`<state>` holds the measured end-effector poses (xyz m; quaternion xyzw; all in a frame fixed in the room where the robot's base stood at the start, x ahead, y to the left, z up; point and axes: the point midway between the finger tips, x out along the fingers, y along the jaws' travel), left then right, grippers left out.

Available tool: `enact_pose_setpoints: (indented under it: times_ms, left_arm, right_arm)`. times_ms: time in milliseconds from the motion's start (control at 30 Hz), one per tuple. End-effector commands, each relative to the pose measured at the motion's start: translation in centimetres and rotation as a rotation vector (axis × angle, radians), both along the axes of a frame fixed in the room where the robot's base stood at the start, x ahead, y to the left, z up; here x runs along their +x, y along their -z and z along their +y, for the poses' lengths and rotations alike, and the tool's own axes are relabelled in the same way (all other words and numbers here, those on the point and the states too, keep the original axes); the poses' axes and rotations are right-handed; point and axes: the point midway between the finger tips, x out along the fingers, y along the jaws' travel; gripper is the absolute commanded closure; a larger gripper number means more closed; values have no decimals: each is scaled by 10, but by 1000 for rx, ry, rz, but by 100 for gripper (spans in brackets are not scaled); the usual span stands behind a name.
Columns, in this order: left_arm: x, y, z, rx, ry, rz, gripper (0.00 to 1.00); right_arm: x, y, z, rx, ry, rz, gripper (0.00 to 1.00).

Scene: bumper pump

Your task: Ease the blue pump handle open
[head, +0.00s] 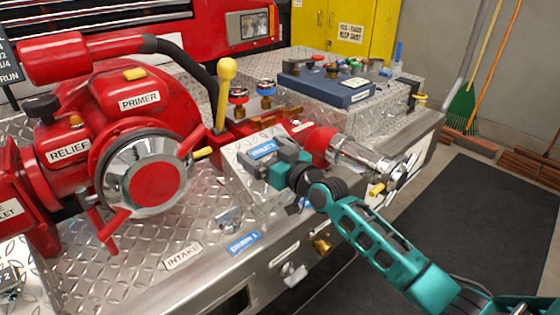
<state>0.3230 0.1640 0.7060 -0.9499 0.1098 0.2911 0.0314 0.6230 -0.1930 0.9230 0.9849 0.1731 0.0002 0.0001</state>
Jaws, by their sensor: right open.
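My right gripper (266,158) is open over the sloped metal panel, just below a blue label plate (262,148). The panel sits between the red pump body (112,105) and the chrome discharge outlet (368,160). No blue handle shows clearly between the fingers; the gripper and wrist cover part of the panel there. A small blue piece (304,204) shows below the wrist, too small to identify. My left gripper is not in view.
A lever with a yellow knob (227,70) rises behind the gripper. The red-and-chrome outlet is close on its right. A blue case (326,88) lies on the diamond-plate deck behind. A dark floor mat (470,225) lies to the right.

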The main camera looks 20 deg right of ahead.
Motion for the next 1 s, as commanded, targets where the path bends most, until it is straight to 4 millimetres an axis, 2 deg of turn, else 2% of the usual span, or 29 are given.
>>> enact_pose_setpoints:
  times_ms: [200, 400, 600, 800, 1000]
  left_arm:
    - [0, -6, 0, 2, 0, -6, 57]
    - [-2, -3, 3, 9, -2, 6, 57]
    - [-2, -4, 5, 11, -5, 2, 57]
    - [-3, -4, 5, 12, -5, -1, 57]
    - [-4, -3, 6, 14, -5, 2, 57]
  right_arm:
    - [-33, 0, -12, -2, 0, 3, 0]
    - [-71, 0, -25, -3, -1, 2, 0]
    - [-100, 0, -36, -2, 0, 2, 0]
    - [-114, 0, -41, -1, 0, 1, 0]
    - [-116, -1, -42, -1, 0, -1, 0]
